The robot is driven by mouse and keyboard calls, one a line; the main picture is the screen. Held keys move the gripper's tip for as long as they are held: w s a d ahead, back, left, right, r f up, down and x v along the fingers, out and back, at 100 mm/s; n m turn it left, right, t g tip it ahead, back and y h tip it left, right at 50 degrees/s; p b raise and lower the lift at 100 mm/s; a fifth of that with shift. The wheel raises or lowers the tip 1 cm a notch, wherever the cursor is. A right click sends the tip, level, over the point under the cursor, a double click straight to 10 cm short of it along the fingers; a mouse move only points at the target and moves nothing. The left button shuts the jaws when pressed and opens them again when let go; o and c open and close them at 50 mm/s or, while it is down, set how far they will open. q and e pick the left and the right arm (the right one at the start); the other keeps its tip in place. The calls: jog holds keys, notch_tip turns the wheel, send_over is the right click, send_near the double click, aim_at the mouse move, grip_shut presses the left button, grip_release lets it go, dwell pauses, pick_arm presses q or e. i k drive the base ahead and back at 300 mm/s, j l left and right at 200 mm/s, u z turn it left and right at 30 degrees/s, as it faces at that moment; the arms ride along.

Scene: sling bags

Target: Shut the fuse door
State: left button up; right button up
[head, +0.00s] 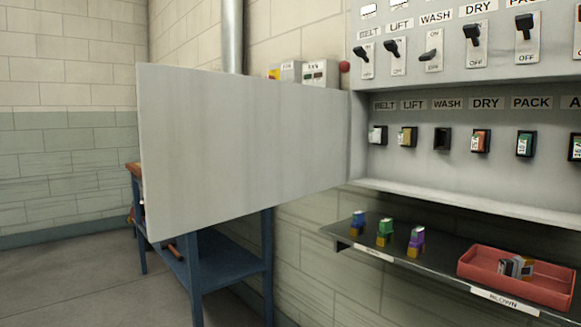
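The fuse door (240,140) is a plain grey metal panel. It stands wide open, swung out to the left of the grey fuse cabinet (450,180) and hinged along the cabinet's left side. Inside the open cabinet is a row of fuse sockets under labels BELT, LIFT, WASH, DRY and PACK. Most sockets hold coloured fuses, such as the one under DRY (481,141). The WASH socket (442,139) looks dark and empty. Neither of my grippers is in the head view.
Labelled switches (472,40) line the panel above. Below, a dark shelf (345,236) holds several small coloured fuses and a red tray (480,262) with grey pieces in it. A blue workbench (225,265) stands behind the door. Floor at the lower left is clear.

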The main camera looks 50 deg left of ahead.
aim_at(216, 147)
jog(key=k+j, duration=0.1)
jog(key=j, duration=2.05)
